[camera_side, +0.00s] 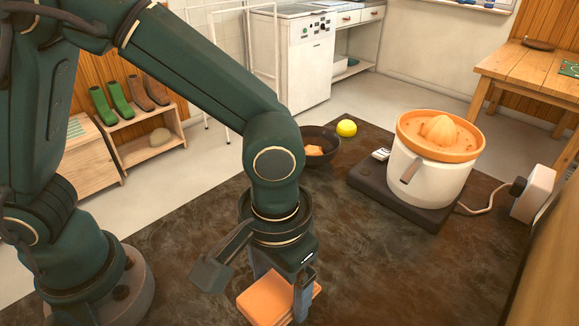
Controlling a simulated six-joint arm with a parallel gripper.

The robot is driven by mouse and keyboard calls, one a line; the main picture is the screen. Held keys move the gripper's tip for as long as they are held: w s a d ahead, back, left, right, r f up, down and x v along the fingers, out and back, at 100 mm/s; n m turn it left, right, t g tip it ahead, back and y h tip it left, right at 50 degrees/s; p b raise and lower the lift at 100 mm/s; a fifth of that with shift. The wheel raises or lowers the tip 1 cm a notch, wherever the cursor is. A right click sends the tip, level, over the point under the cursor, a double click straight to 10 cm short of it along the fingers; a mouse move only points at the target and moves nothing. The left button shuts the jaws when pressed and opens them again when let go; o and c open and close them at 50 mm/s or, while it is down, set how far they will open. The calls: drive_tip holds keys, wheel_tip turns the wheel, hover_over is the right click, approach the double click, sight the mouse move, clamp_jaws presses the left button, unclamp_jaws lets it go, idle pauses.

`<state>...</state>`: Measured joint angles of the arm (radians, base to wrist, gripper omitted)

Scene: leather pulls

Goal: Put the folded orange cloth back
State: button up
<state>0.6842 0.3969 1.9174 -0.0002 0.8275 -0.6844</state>
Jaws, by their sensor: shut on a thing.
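The folded orange cloth (268,302) is at the bottom middle of the side view, a flat stack of square layers. My gripper (292,290) points down over it and is shut on it, with one finger in front of the cloth's right part. The other finger is mostly hidden behind the cloth and the gripper body. I cannot tell whether the cloth touches the dark countertop (400,275) or is held just above it.
A dark bowl (327,136) with an orange piece in it stands behind my arm. A yellow ball-like item (347,128) lies beside it. A white juicer (436,176) with an orange top stands on a dark base (400,200), corded to a white box (533,194). The countertop's front middle is clear.

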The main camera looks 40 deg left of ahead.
sight(281, 304)
drive_tip(key=shift+d+f, duration=0.15)
drive_tip(key=shift+f, duration=1.95)
drive_tip(key=shift+f, duration=0.15)
drive_tip(key=o, duration=1.3)
